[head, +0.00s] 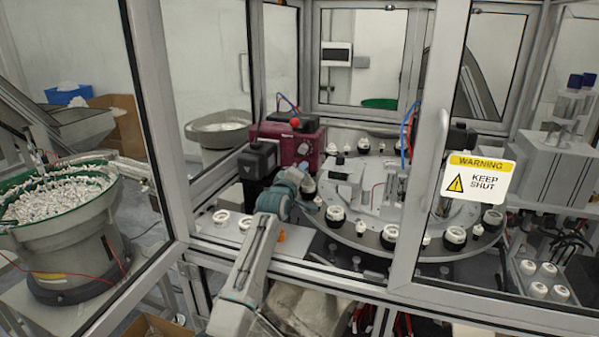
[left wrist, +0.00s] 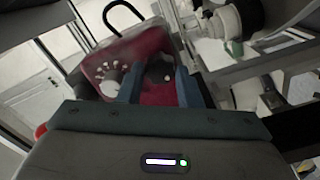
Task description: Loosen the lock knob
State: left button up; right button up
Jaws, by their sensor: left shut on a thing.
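A maroon unit (head: 285,142) with a red button on top and a pale dial on its front stands inside the cell; it also fills the middle of the left wrist view (left wrist: 112,58). My left gripper (head: 303,182) reaches in from the lower left to the front of this unit. In the left wrist view its two blue-grey fingers (left wrist: 157,80) are around a dark round knob (left wrist: 158,69) on the maroon face, which seems to be the lock knob. The gripper is shut on it. The fingers partly hide the knob. My right gripper is not in view.
A round indexing table (head: 375,238) with several black-and-white cap holders lies right of my left gripper. A door frame with a warning sign (head: 479,177) stands at the front right. A bowl feeder (head: 70,205) full of small white parts stands outside the cell at left.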

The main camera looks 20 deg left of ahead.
pick_arm(q)
jog(key=n+p, duration=0.1)
jog(key=n, duration=0.2)
jog(key=shift+f, duration=0.15)
jog(key=shift+n, duration=0.5)
jog(key=o, duration=1)
jog(key=shift+c, duration=0.2)
jog(key=shift+s, duration=0.1)
jog(key=s+b, duration=0.5)
jog(key=s, duration=0.5)
jog(key=shift+s+a, duration=0.2)
jog(key=shift+s, duration=0.15)
